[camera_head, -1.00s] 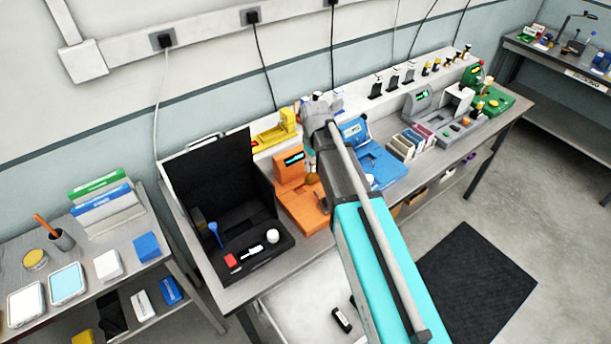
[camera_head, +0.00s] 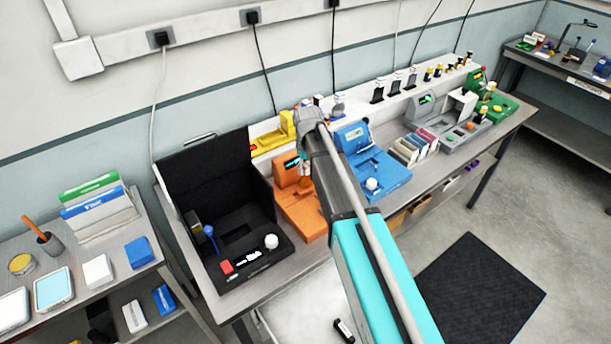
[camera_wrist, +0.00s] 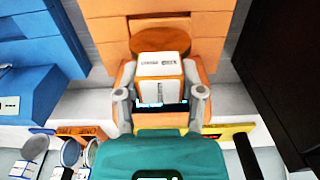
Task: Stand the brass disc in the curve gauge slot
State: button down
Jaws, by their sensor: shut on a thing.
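The brass disc (camera_wrist: 160,38) shows as a brown round at the top middle of the wrist view, partly hidden by a white block-shaped part in front of it. The orange module also fills the upper middle of the wrist view (camera_wrist: 150,10).
An open black case (camera_head: 235,250) stands close left of the orange module. A blue module (camera_head: 375,170) stands close on its right. A yellow device (camera_head: 270,138) is behind. A grey module (camera_head: 465,125) and card-like blocks (camera_head: 410,148) are farther right.

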aim_at(306, 175)
jog(key=shift+w+f, duration=0.1)
jog(key=shift+f, duration=0.05)
jog(key=shift+w+a+f+b, duration=0.15)
jog(key=shift+w+f+b, duration=0.2)
jog(key=shift+f+b, duration=1.55)
jog(key=shift+b, duration=0.1)
jog(key=shift+f, duration=0.15)
jog(key=shift+c, duration=1)
grip_release()
jog(key=shift+r, duration=0.25)
notch_tip(306, 175, up, 12)
jog(key=p, duration=1.2)
